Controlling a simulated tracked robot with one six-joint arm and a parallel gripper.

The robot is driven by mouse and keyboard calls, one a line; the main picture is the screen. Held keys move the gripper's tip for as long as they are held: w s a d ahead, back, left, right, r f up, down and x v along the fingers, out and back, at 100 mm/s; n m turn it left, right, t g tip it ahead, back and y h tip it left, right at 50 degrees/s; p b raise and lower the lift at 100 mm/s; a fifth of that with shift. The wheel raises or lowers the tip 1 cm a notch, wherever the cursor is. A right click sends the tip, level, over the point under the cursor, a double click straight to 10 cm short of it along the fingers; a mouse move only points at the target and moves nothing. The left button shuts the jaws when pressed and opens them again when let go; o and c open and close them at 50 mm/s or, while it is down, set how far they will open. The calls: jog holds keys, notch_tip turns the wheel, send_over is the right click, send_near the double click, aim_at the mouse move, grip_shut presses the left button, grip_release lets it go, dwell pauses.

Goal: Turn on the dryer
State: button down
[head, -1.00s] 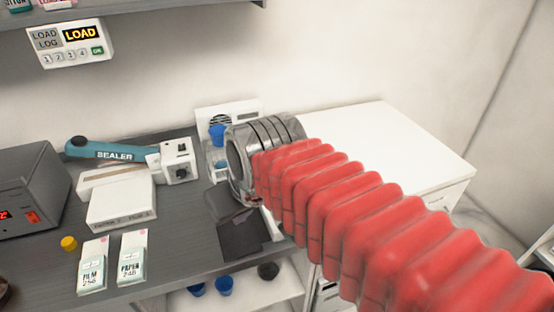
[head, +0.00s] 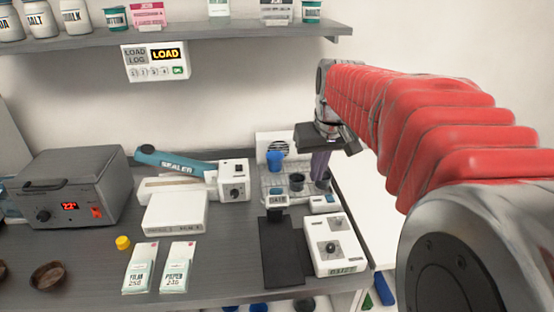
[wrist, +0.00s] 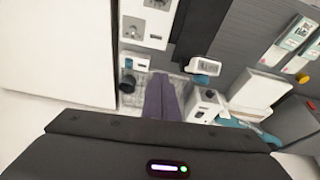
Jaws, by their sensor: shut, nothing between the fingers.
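No label that I can read says dryer, so I cannot tell for sure which device it is. A white unit with a round dark vent grille (head: 276,149) stands against the wall behind a wire rack (head: 272,190), partly hidden by a blue cup (head: 275,161). A white box with knobs (head: 337,245) stands at the front right of the bench; it also shows in the wrist view (wrist: 148,22). My gripper (head: 319,167) is shut and empty, pointing down above the rack's right end. Its purple fingers also show in the wrist view (wrist: 163,98).
Left of the rack is the blue-handled sealer (head: 176,162). A grey device with a red display (head: 75,190) stands at the left. A black mat (head: 280,250) lies beside the knob box. A shelf (head: 190,37) with jars hangs above. Dark cups (head: 297,181) stand near my fingers.

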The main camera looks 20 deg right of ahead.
jog(key=w+d+f, duration=0.1)
jog(key=w+d, duration=0.1)
jog(key=d, duration=0.3)
jog(key=w+d+f+m, duration=0.1)
jog(key=w+d, duration=0.2)
jog(key=d, duration=0.2)
jog(key=shift+w+d+f+g, duration=0.2)
jog(key=shift+w+g, duration=0.05)
jog(key=shift+g, duration=0.15)
jog(key=shift+f, duration=0.15)
send_over(329, 196)
jog(key=s, duration=0.2)
jog(key=f, duration=1.2)
jog(key=shift+s+a, duration=0.1)
jog(key=shift+a, duration=0.25)
jog(key=shift+f, duration=0.7)
jog(key=shift+s+f, duration=0.15)
jog(key=shift+f, duration=0.1)
jog(key=shift+r, duration=0.1)
jog(key=shift+w+d+r, duration=0.15)
jog(key=shift+w+r, duration=0.1)
jog(key=shift+w, duration=0.45)
jog(key=shift+r, duration=0.15)
